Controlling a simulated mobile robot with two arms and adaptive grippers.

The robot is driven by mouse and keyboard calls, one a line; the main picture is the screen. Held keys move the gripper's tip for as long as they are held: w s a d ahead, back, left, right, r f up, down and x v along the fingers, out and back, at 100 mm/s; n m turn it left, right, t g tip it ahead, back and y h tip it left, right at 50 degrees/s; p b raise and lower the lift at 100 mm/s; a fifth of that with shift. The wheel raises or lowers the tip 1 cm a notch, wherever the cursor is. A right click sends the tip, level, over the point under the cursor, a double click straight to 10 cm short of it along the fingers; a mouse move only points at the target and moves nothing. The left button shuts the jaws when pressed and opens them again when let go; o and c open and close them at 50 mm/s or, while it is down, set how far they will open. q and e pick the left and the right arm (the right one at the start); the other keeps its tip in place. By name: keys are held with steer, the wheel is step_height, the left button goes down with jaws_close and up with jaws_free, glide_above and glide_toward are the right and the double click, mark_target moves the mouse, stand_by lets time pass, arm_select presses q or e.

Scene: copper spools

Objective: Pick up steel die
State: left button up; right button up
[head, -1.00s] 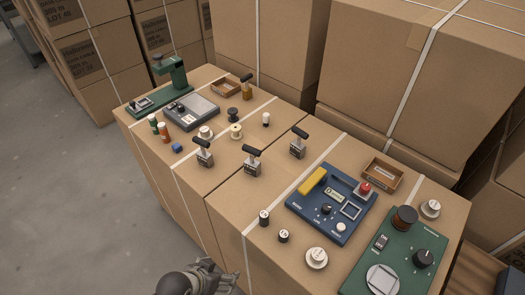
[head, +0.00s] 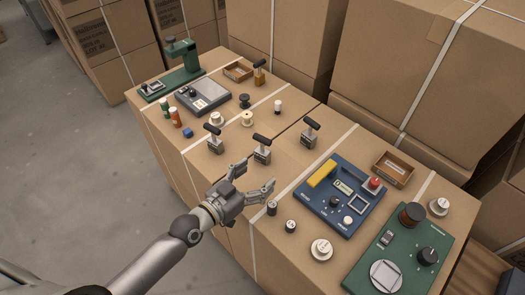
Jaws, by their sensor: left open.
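Three small steel blocks with black T-shaped handles stand upright on the cardboard box top. I cannot tell which one is the steel die. One steel block (head: 215,146) is on the left, one steel block (head: 262,156) is in the middle, and one steel block (head: 309,138) is on the right, farther back. My left gripper (head: 256,178) is open and empty, near the front edge of the boxes. In the picture its fingers lie just below the middle block, apart from it. My right gripper is not in view.
Two dark cylinders (head: 272,208) (head: 291,226) stand right of my left gripper. Beyond them is a blue panel (head: 337,218) with knobs. A green panel (head: 377,277) is at front right. A scale (head: 204,104) and spools stand farther left. Tall cartons (head: 410,70) rise behind.

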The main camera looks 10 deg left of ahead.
mark_target(261, 138)
arm_select(q)
steer(key=w+a+r+n+t+y, duration=0.1)
steer(key=w+a+t+y, duration=0.15)
steer(key=w+a, duration=0.2)
steer(key=shift+h, duration=0.45)
steer(key=x, duration=0.9)
steer(key=shift+w+d, duration=0.2)
steer(key=shift+w, duration=0.15)
steer(key=shift+c, duration=0.3)
jaws_close()
steer(key=shift+r, duration=0.15)
